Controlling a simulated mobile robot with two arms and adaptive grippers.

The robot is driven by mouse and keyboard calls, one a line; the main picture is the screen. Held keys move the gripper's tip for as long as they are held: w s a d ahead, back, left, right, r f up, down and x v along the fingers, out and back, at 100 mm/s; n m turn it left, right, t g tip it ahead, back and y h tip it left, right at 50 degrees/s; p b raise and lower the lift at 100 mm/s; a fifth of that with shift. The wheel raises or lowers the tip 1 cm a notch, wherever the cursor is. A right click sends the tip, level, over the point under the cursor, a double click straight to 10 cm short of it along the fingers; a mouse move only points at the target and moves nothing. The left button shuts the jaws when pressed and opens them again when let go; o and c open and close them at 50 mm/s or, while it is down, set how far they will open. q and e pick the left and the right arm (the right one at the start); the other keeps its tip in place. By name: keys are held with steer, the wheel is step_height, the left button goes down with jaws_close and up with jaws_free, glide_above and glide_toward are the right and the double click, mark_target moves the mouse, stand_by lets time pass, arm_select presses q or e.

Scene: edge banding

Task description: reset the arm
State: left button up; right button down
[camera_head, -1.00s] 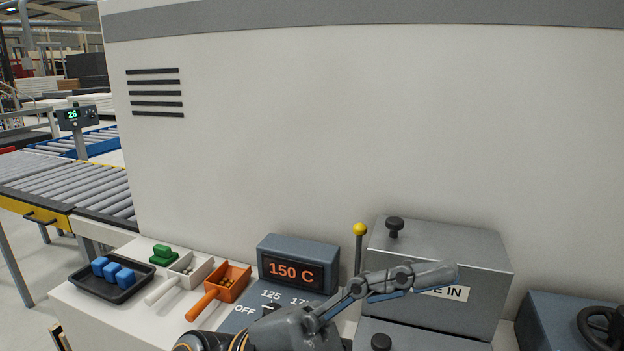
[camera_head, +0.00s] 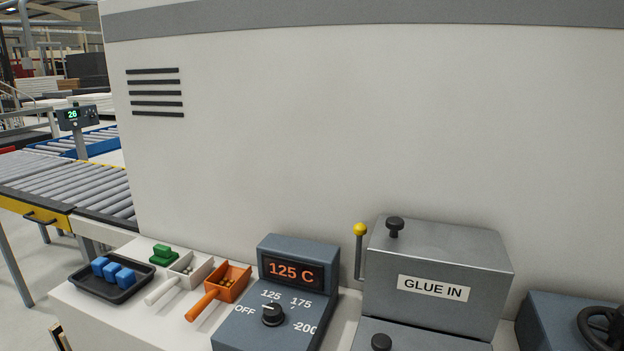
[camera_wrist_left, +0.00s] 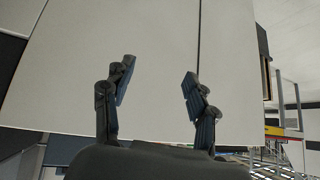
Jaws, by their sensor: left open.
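My left gripper (camera_wrist_left: 156,90) shows in the left wrist view, with its two fingers spread wide and nothing between them. A plain pale panel lies behind the fingers. Neither gripper shows in the head view. The blue-grey control box (camera_head: 240,332) stands on the white ledge, its orange display (camera_head: 293,271) reading 125 C. Its black dial knob (camera_head: 273,314) is uncovered, with its mark towards 125. My right gripper is not seen.
A grey GLUE IN box (camera_head: 475,255) and a yellow-topped lever (camera_head: 360,230) stand right of the control box. A black tray of blue blocks (camera_head: 118,292), a white scoop (camera_head: 190,268) and an orange scoop (camera_head: 235,280) lie left. A roller conveyor (camera_head: 70,185) is at far left.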

arm_select(q)
steer(key=s+a+f+g, duration=0.1)
steer(key=s+f+g, duration=0.45)
steer(key=s, duration=0.45)
steer(key=s+f+m, duration=0.1)
steer(key=s+f, duration=0.1)
steer(key=f, duration=1.3)
steer(key=s+f, duration=0.2)
steer(key=f, duration=1.3)
steer(key=s+a+f+g, duration=0.1)
steer(key=s+a+f, duration=0.2)
steer(key=s+f, duration=0.9)
steer(key=shift+s, duration=1.1)
